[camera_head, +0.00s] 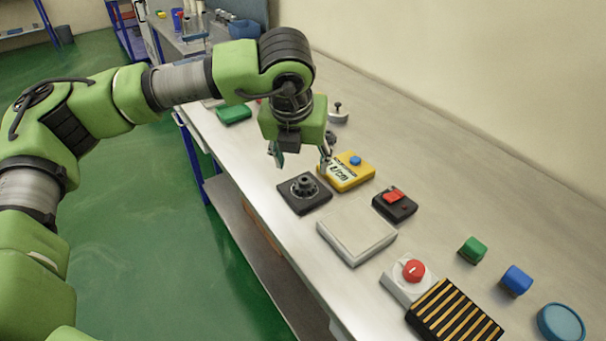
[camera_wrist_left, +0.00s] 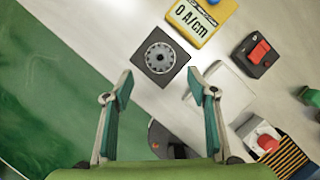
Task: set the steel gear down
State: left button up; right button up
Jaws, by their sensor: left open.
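The steel gear (camera_head: 304,185) is a dark grey toothed disc with a raised hub. It lies flat on a black square pad (camera_head: 291,202) near the front edge of the bench. In the left wrist view the gear (camera_wrist_left: 160,58) shows whole, with the pad around it. My left gripper (camera_head: 302,160) is open and empty above the bench, just behind and above the gear. In the left wrist view its two fingers (camera_wrist_left: 160,88) stand wide apart, with the gear ahead of their tips and nothing between them. My right gripper is not in view.
A yellow box with a blue button (camera_head: 350,175) sits close behind the pad. A pale square plate (camera_head: 357,237), a black box with a red switch (camera_head: 395,205), a red-button box (camera_head: 408,279) and a striped block (camera_head: 454,312) stand to the right. The bench's back strip is mostly clear.

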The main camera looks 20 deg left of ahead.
pick_arm(q)
jog(key=v, duration=0.3)
jog(key=shift+s+r, duration=0.1)
jog(key=shift+r, duration=0.2)
